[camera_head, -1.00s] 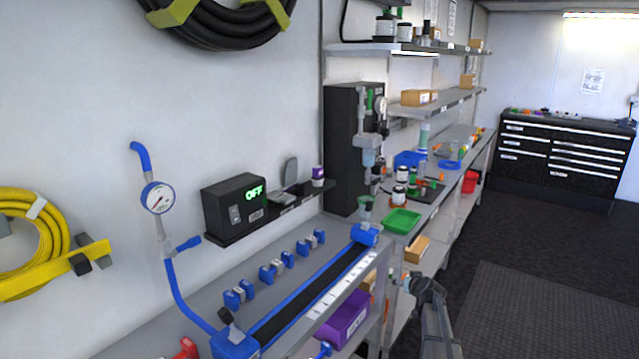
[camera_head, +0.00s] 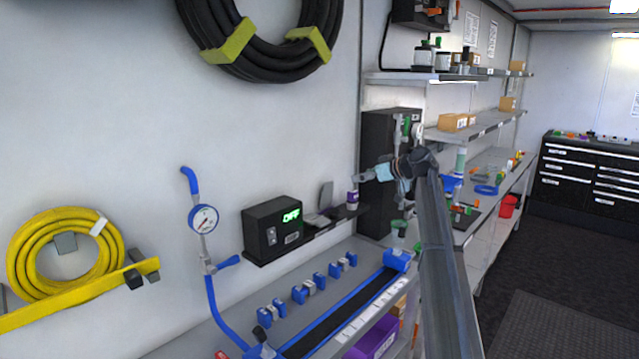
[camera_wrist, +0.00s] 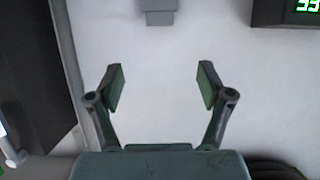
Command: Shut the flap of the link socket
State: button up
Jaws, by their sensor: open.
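The link socket (camera_head: 317,220) appears to be the small grey unit on the dark wall shelf, right of the display box. Its grey flap (camera_head: 326,195) stands up, open. A grey piece (camera_wrist: 158,8), probably the flap, shows at the top edge of the wrist view, which looks upside down. My gripper (camera_head: 362,177) is right of the flap and a little higher in the head view. The wrist view shows its two fingers (camera_wrist: 160,88) spread, with nothing between them but wall. The socket's inside is too small to make out.
The black display box (camera_head: 272,229) with green letters stands left of the socket. A purple-and-white bottle (camera_head: 352,198) stands close on its right. A tall black cabinet (camera_head: 378,150) is further right. A black hose coil (camera_head: 262,40) hangs above. The wall above the flap is bare.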

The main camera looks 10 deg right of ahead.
aim_at(329, 183)
jog(key=p+x, duration=0.4)
jog(key=x, duration=1.3)
jog(key=shift+f, duration=0.1)
grip_shut()
